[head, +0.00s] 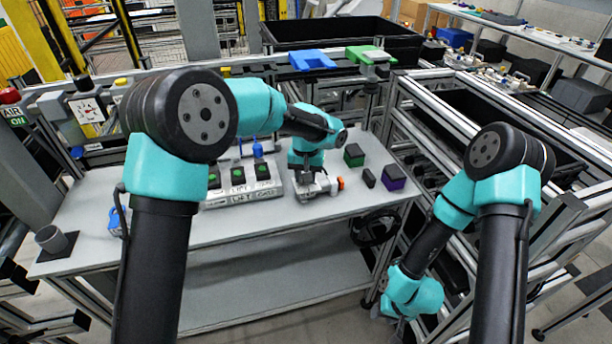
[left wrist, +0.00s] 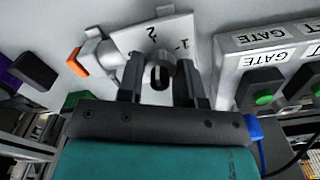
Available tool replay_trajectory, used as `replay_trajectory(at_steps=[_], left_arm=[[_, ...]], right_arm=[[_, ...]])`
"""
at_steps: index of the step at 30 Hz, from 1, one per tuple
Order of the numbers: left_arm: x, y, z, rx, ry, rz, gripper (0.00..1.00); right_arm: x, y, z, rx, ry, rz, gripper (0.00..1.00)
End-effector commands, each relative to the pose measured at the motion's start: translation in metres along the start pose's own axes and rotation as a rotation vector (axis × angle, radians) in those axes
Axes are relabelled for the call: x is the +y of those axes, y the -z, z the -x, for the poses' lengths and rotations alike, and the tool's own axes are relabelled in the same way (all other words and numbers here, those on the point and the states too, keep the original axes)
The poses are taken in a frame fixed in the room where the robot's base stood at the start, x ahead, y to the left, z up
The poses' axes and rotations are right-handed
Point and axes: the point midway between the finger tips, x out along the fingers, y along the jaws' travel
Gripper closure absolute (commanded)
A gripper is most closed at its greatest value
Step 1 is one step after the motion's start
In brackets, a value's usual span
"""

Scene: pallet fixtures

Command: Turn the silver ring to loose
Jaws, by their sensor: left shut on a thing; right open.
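The silver ring (left wrist: 160,74) is a round grey piece with a dark centre, on a silver fixture (left wrist: 104,52) with an orange end. A white plate (left wrist: 150,36) with black marks, one a "2", lies just beyond it. My left gripper (left wrist: 158,68) has a finger on each side of the ring and is shut on it. In the head view the fixture (head: 320,187) stands on the bench, with my left gripper (head: 306,174) above it, hiding the ring. My right gripper (head: 396,310) hangs low, beyond the bench's right end, open, its fingers hardly visible.
A panel with green buttons and GATE labels (left wrist: 262,50) is close on the fixture's right in the left wrist view. Green (head: 354,155), black (head: 369,178) and purple (head: 393,178) blocks stand right of the fixture in the head view. The bench front (head: 240,226) is clear.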

Motion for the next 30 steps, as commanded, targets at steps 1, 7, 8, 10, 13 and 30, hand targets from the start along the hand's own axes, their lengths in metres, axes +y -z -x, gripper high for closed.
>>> replay_trajectory(at_steps=[1,7,8,10,13,30], left_arm=[[0.000,0.000,0.001,0.001,0.000,0.000,0.91],[0.000,0.000,0.001,0.001,0.000,-0.001,0.60],[0.000,0.000,0.001,0.001,0.000,-0.001,0.57],[0.000,0.000,0.001,0.001,0.000,-0.001,0.50],[0.000,0.000,0.000,0.001,0.000,-0.002,0.42],[0.000,0.001,0.030,0.004,-0.001,-0.002,0.42]], right_arm=[[0.000,0.000,0.000,0.000,0.000,0.000,0.57],[0.000,0.000,0.000,0.000,0.000,0.000,0.57],[0.000,0.000,0.000,0.000,0.000,0.000,0.57],[0.000,0.000,0.000,0.000,0.000,0.000,0.57],[0.000,0.000,0.000,0.000,0.000,0.000,0.57],[0.000,0.000,0.000,0.000,0.000,0.000,0.57]])
